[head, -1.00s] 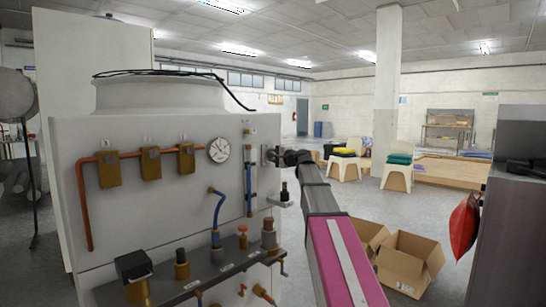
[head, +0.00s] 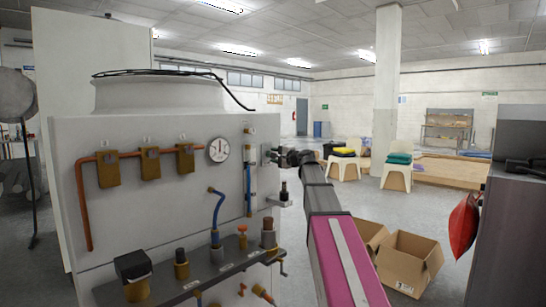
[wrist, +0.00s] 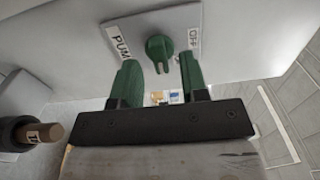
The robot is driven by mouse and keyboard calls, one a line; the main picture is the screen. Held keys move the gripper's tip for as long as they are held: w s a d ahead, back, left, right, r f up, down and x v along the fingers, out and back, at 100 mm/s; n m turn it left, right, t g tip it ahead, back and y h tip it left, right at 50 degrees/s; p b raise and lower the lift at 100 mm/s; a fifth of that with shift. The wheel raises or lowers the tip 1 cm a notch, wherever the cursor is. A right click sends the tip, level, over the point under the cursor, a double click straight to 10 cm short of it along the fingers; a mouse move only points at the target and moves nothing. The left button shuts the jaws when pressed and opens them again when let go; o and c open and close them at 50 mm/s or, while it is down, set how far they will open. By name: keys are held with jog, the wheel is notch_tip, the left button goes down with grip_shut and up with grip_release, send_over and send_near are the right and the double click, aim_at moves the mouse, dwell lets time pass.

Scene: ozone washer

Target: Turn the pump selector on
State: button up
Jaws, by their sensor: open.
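The pump selector (wrist: 159,48) is a green knob on a pale plate, centred near the top of the wrist view. A "PUM…" label (wrist: 122,43) is left of it and a label that looks like "OFF" (wrist: 193,38) is right of it. My gripper (wrist: 160,70) is open, with one green finger on each side of the knob's lower part. I cannot tell whether the fingers touch it. In the head view my gripper (head: 277,156) is at the right edge of the white machine (head: 185,130); the knob is hidden there.
A round gauge (head: 218,150), copper pipe (head: 85,205) and several valves are on the machine's front. A black-tipped fitting (head: 284,193) sticks out just below my gripper. Open cardboard boxes (head: 410,262) lie on the floor at right; a dark cabinet (head: 510,220) stands farther right.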

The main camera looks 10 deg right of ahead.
jog(key=v, duration=0.9)
